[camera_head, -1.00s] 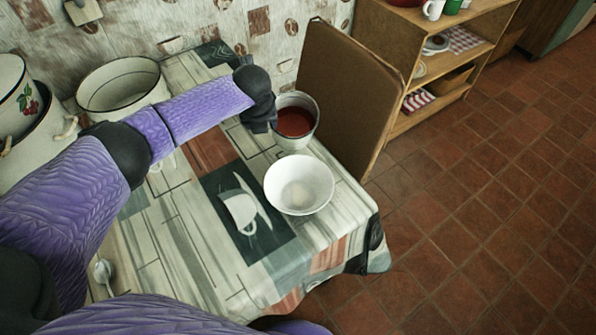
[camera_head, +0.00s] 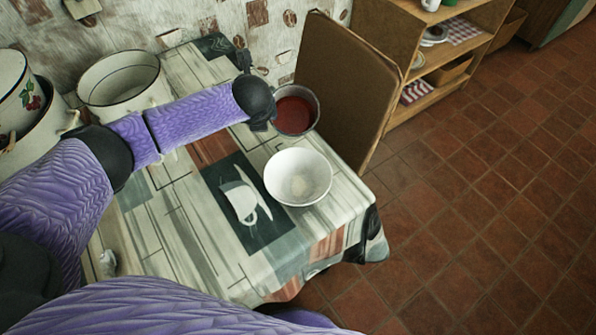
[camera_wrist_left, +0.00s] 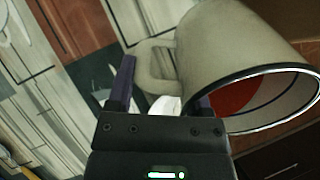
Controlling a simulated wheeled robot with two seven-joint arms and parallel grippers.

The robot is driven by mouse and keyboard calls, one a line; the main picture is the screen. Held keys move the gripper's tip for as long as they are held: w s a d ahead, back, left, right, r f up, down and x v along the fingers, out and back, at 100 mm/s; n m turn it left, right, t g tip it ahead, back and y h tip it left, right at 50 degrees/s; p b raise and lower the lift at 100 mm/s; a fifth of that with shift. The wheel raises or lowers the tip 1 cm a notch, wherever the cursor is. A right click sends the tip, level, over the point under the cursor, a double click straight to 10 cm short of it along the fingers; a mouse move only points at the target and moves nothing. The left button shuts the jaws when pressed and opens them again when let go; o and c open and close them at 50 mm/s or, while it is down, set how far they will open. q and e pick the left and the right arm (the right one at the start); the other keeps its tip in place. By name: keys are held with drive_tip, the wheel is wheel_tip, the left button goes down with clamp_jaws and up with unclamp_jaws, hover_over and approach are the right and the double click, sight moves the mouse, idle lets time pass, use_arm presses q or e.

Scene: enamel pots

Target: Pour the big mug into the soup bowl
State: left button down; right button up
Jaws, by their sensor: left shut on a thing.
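The big mug (camera_head: 315,113) is at the table's far right edge, beyond the soup bowl, with red liquid inside. In the left wrist view its pale grey body (camera_wrist_left: 225,55) has a dark rim, and its mouth faces the lower right. My left gripper (camera_wrist_left: 160,82) is shut on the mug's handle (camera_wrist_left: 155,65). In the head view my dark wrist hides the mug's left side and the grip. The white soup bowl (camera_head: 298,180) stands upright on the table, in front of the mug and apart from it. A small pale patch shows at its bottom. My right gripper is out of view.
Large enamel pots (camera_head: 122,82) stand at the back left. The patterned tablecloth (camera_head: 200,235) is clear left of the bowl. Wooden shelves (camera_head: 435,95) stand farther back.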

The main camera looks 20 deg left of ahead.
use_arm(q)
drive_tip(key=shift+s+d+r+t, duration=0.15)
drive_tip(key=shift+s+r+t, duration=0.1)
drive_tip(key=shift+r+t, duration=0.1)
drive_tip(key=shift+s+f+t+y+b, duration=0.15)
drive_tip(key=shift+t+y+b, duration=0.25)
drive_tip(key=shift+b, duration=0.35)
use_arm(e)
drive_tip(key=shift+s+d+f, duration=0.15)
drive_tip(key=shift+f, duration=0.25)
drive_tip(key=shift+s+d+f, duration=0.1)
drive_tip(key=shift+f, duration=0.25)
use_arm(q)
drive_tip(key=shift+s+d+f+t+y+b, duration=0.15)
drive_tip(key=shift+t+b, duration=0.25)
drive_tip(key=shift+b, duration=0.55)
drive_tip(key=shift+s+t+y+b, duration=0.15)
drive_tip(key=shift+t+b, duration=0.2)
drive_tip(key=shift+b, duration=0.6)
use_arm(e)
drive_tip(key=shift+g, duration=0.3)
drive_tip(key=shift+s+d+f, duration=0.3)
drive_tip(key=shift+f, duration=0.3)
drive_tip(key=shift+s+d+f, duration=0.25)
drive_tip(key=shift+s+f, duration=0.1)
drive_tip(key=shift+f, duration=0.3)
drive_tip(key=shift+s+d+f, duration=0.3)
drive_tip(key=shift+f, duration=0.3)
